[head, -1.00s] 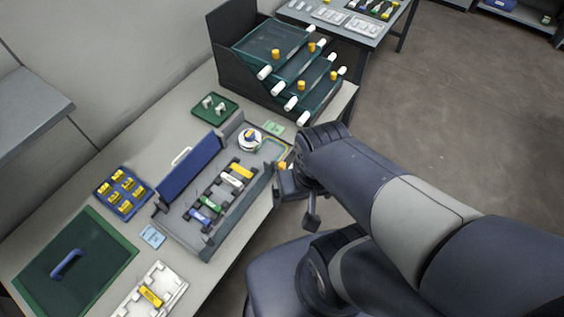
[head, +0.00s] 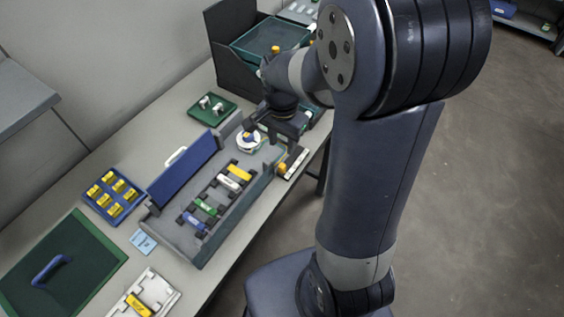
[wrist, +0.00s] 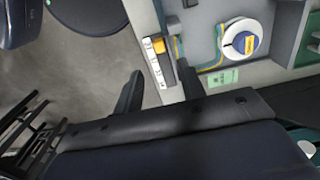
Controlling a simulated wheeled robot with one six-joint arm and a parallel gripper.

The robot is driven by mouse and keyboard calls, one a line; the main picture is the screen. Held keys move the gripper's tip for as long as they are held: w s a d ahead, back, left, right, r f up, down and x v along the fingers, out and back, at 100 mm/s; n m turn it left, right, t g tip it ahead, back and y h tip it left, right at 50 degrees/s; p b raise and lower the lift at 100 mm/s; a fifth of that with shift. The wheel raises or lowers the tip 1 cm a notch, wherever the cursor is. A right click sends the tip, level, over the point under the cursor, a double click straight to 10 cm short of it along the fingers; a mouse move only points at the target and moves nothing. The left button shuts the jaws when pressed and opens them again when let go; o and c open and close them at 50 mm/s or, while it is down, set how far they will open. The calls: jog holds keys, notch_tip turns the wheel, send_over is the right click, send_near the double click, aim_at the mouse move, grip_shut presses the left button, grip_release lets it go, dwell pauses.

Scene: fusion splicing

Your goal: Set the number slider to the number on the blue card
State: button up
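The number slider (head: 293,163) is a pale strip with an orange knob (head: 281,168) at the right end of the grey workstation. In the wrist view the numbered strip (wrist: 157,71) lies ahead of my gripper, with its orange knob (wrist: 158,46) near the upper end. My gripper (wrist: 159,68) is open and empty. Its two dark fingers appear on either side of the strip, apart from the knob; their height above it is unclear. The blue card (head: 143,241) lies on the table left of the workstation; its number is too small to read.
The workstation (head: 228,234) holds several coloured pieces and a white spool (head: 248,143). A dark tray rack (head: 226,62) stands behind my gripper. Open floor lies right of the table.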

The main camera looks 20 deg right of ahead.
aim_at(282, 165)
notch_tip(282, 165, down, 9)
jog(key=shift+f, duration=0.15)
dwell(0.4)
grip_shut()
dwell(0.4)
